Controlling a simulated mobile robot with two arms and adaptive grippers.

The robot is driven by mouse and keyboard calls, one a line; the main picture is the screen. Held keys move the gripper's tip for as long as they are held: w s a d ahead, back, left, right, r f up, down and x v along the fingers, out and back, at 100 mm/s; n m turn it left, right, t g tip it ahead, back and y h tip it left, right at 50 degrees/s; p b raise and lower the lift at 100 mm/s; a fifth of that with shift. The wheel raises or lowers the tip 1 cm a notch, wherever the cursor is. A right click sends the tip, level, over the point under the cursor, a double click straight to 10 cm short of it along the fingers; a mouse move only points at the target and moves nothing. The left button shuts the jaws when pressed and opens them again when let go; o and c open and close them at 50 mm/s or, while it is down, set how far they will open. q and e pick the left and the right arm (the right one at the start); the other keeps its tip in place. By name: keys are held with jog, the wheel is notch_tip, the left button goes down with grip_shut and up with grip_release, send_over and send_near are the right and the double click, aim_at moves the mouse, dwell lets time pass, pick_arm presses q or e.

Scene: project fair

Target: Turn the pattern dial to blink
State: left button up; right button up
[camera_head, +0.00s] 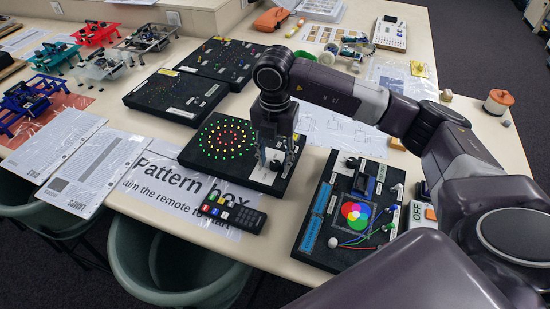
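The pattern box (203,160) is a black panel with rings of lit green, yellow and red dots on its left part. My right gripper (277,162) points down over the right part of this panel. Its two fingers stand apart, with a gap between them, and look open. A small dark knob (275,165), which looks like the pattern dial, shows partly between the fingertips. I cannot tell whether the fingers touch it or where it points. The dial labels are largely hidden. My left gripper is not in view.
A remote (233,213) lies on the "Pattern box" sign (160,190) in front of the panel. A board with coloured circles (320,235) stands close on the right. Two more black panels (178,93) (222,60) lie behind. Green bins (170,262) stand below the table edge.

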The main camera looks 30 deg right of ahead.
aim_at(275, 163)
jog(key=shift+r, duration=0.1)
notch_tip(275, 163, up, 12)
dwell(0.5)
dwell(0.5)
